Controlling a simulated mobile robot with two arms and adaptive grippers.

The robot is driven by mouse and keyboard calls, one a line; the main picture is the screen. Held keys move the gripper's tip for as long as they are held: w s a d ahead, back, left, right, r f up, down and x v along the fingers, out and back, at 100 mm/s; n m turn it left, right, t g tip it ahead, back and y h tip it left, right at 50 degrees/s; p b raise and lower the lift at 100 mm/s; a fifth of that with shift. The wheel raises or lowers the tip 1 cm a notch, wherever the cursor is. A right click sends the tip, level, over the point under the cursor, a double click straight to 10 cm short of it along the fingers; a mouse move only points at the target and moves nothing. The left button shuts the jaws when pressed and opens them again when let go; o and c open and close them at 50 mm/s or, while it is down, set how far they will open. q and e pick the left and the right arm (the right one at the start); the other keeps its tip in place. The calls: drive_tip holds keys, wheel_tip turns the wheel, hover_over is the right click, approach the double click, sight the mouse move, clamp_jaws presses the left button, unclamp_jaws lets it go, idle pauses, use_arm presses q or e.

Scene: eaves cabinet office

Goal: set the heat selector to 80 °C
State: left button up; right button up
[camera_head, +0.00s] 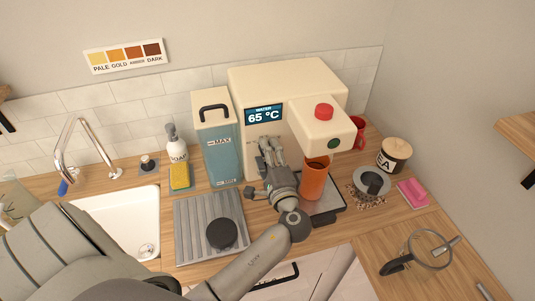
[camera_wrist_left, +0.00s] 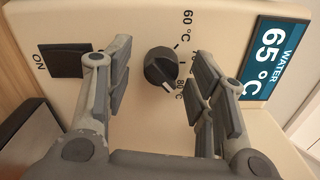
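The cream machine (camera_head: 285,85) stands against the back wall, and its display (camera_head: 264,115) reads WATER 65 °C. In the left wrist view, the black heat selector (camera_wrist_left: 160,66) is a round knob on the machine's front, with marks for 60, 70 (partly hidden) and 80 °C. Its white pointer line points down right, toward or close to the 80 °C label. My left gripper (camera_head: 270,145) is at the machine's front; in the wrist view its fingers (camera_wrist_left: 160,75) are open, one on each side of the knob, with visible gaps. The arm hides the knob in the head view. My right gripper is not in view.
A black ON switch (camera_wrist_left: 72,60) is left of the knob, partly behind a finger. An orange cup (camera_head: 314,181) stands under the spout, close to my left gripper. A blue-and-cream water container (camera_head: 219,150) stands left of the machine. A ribbed tray (camera_head: 190,232) lies in front.

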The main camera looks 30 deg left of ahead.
use_arm(q)
drive_tip(key=v, duration=1.2)
idle(0.4)
